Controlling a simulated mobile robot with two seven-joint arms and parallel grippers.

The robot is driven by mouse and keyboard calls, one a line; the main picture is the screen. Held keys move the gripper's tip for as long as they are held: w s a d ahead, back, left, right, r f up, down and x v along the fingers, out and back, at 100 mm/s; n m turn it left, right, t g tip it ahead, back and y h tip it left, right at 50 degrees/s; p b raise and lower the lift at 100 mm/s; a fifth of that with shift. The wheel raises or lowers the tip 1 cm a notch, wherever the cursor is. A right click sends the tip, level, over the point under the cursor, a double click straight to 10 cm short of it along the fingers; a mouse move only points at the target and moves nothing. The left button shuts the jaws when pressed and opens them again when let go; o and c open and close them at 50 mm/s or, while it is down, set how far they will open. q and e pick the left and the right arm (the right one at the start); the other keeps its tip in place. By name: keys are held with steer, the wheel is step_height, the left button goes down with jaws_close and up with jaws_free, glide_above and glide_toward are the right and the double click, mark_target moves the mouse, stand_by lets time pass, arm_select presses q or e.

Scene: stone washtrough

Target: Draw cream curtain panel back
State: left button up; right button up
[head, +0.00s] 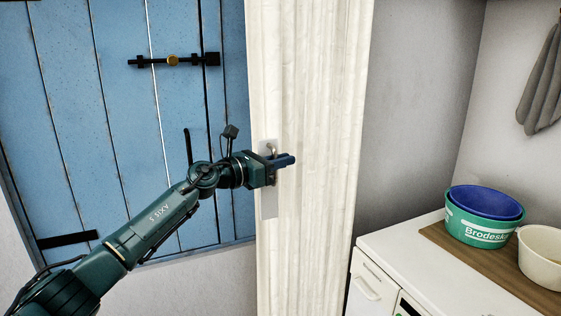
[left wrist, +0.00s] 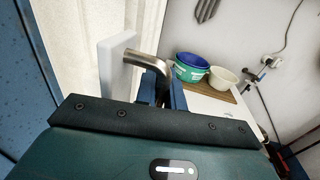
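The cream curtain panel (head: 325,120) hangs in narrow vertical folds, over the right edge of the blue plank shutter. It also shows in the left wrist view (left wrist: 70,45). A pale plate (head: 268,203) on its left part carries a bent metal handle; the plate (left wrist: 116,62) and handle (left wrist: 147,60) show more clearly in the left wrist view. My left gripper (head: 285,160) is at the handle, its blue fingers (left wrist: 163,93) on either side of the handle's bent end, seemingly closed on it. The fingers partly hide that end. My right gripper is not in view.
The blue plank shutter (head: 110,100) with a black bolt (head: 172,61) is behind my left arm. At right, a white worktop unit (head: 385,245) carries a green tub (head: 478,230), a blue bowl (head: 487,200) and a cream bowl (head: 541,262). Grey cloth (head: 541,85) hangs on the wall.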

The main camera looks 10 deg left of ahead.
arm_select(q)
steer(key=shift+o, duration=0.9)
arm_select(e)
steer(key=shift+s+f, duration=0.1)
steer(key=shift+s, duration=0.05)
arm_select(q)
steer(key=b+v, duration=0.2)
steer(key=v, duration=1.1)
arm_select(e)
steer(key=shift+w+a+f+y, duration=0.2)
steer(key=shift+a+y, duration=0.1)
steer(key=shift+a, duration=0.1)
arm_select(q)
steer(key=shift+s, duration=0.1)
